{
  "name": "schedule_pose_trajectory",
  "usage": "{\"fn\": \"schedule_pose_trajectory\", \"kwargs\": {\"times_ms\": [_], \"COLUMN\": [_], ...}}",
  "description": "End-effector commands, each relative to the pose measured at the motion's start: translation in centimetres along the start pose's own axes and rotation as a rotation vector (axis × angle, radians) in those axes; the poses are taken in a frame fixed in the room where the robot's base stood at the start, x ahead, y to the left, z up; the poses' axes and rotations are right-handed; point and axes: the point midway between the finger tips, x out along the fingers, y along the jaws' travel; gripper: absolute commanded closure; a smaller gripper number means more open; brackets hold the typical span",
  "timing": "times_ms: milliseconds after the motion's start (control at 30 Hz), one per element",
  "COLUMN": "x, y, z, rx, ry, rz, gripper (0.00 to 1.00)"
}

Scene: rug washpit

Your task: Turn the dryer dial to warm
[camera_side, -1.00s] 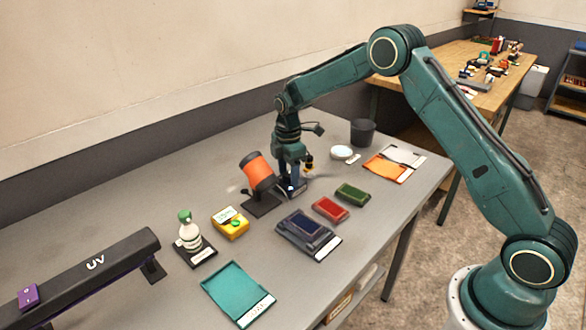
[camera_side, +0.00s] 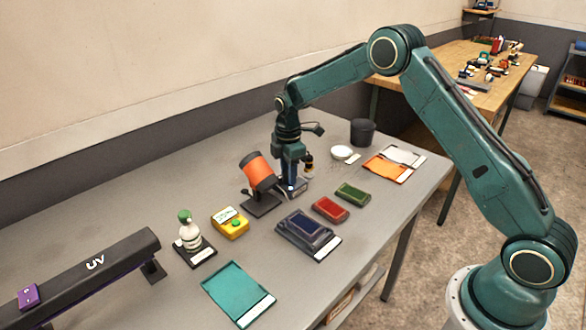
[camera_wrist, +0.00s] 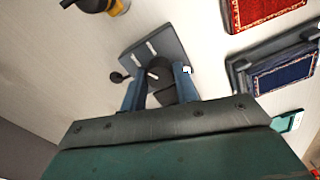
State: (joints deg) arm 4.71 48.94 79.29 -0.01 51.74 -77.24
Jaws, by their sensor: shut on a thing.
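The dryer dial (camera_wrist: 160,88) is a dark round knob on a grey plate (camera_wrist: 152,50) with white marks. In the wrist view it sits between the two blue fingers of my gripper (camera_wrist: 160,85), which is shut on it. The fingers and palm hide part of the dial, so its pointer and setting cannot be read. In the side view my gripper (camera_side: 291,180) points down at the plate (camera_side: 300,187), just right of the orange drum (camera_side: 257,171) on its black stand.
A red rug piece (camera_side: 330,208), a green one (camera_side: 352,194) and a blue one in a dark tray (camera_side: 308,228) lie in front. A black and yellow thing (camera_side: 308,166) stands close behind the gripper. A yellow box (camera_side: 230,222) and a bottle (camera_side: 189,234) stand left.

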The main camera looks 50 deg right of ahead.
Motion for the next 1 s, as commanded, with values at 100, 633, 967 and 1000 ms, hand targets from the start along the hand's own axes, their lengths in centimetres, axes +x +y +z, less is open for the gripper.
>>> {"fn": "schedule_pose_trajectory", "kwargs": {"times_ms": [100, 633, 967, 1000], "x": [-0.06, -0.10, -0.13, -0.13], "y": [-0.04, -0.01, 0.00, 0.00], "z": [0.00, 0.00, 0.00, 0.00], "rx": [0.006, 0.198, 0.459, 0.488], "ry": [0.000, 0.000, 0.000, 0.000], "rz": [-0.001, -0.001, -0.001, -0.001], "gripper": [0.93, 0.93, 0.93, 0.93]}}
